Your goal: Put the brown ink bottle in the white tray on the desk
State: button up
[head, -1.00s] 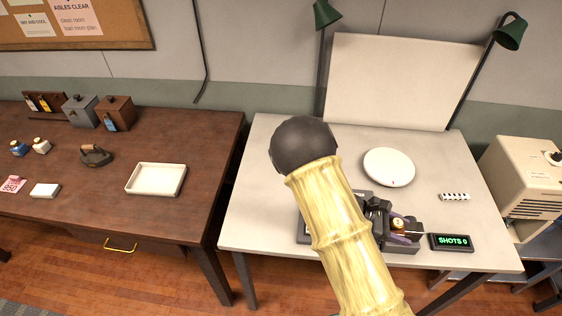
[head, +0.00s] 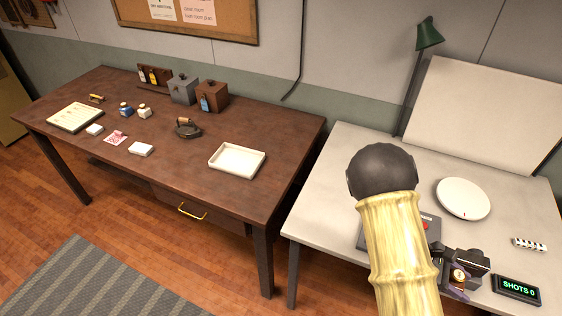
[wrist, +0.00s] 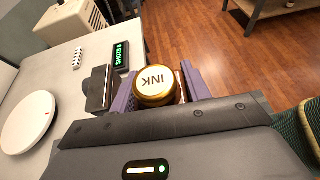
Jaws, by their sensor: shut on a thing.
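The brown ink bottle (head: 459,277) is between the purple finger pads of my gripper (head: 460,283), at the lower right of the head view. In the wrist view its gold-rimmed cap with a white top marked INK (wrist: 153,80) sits between the pads of my gripper (wrist: 157,88), which is shut on it. The bottle's lower part is hidden in the wrist view. The white tray (head: 237,160) lies empty on the brown desk, near its right end, well left of my gripper. The tray is not in the wrist view.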

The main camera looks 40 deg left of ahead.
aim_at(458, 281)
jog(key=shift+w+d+f+n+t, duration=0.25)
jog(key=shift+w+f+n+t, duration=0.25)
jog(key=shift+w+t, duration=0.15)
jog(key=shift+w+a+f+n+t+y, duration=0.15)
jog(key=shift+w+f+n+t+y, duration=0.2)
jog(key=shift+f+n+t, duration=0.4)
notch_tip(458, 281, down, 6)
jog(key=a+n+t+y, duration=0.1)
jog(key=n+t+y, duration=0.1)
jog(key=n+t, duration=0.1)
jog(key=shift+w+a+n+t, duration=0.25)
jog(key=shift+a+n+t, duration=0.05)
jog(key=shift+n+t, duration=0.1)
jog(key=shift+s, duration=0.2)
